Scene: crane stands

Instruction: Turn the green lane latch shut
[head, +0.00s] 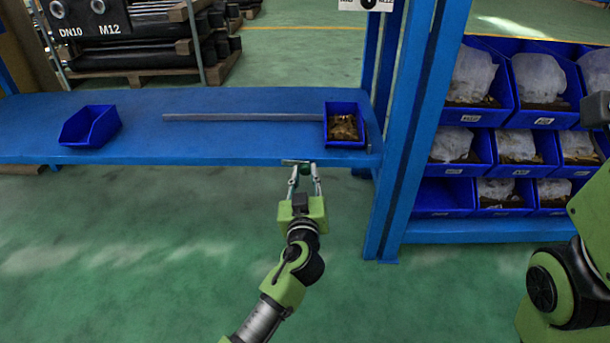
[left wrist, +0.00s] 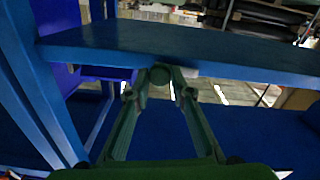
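My left gripper (head: 304,169) points at the front edge of the blue shelf (head: 220,150), below the blue bin at its right end. In the left wrist view a small dark green round piece (left wrist: 160,74), which looks like the green lane latch, sits just under the shelf edge. The left fingers (left wrist: 160,91) lean inward with this piece between their tips and appear closed on it. The latch's turn angle is hard to make out. In the head view the gripper and shelf edge mostly hide it.
On the shelf stand an empty blue bin (head: 90,126) at left and a blue bin (head: 344,143) with brownish parts at right, with a grey rail (head: 243,117) between. A blue post (head: 412,130) rises right of the gripper. Racked bins (head: 470,149) stand beyond. Green floor in front is clear.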

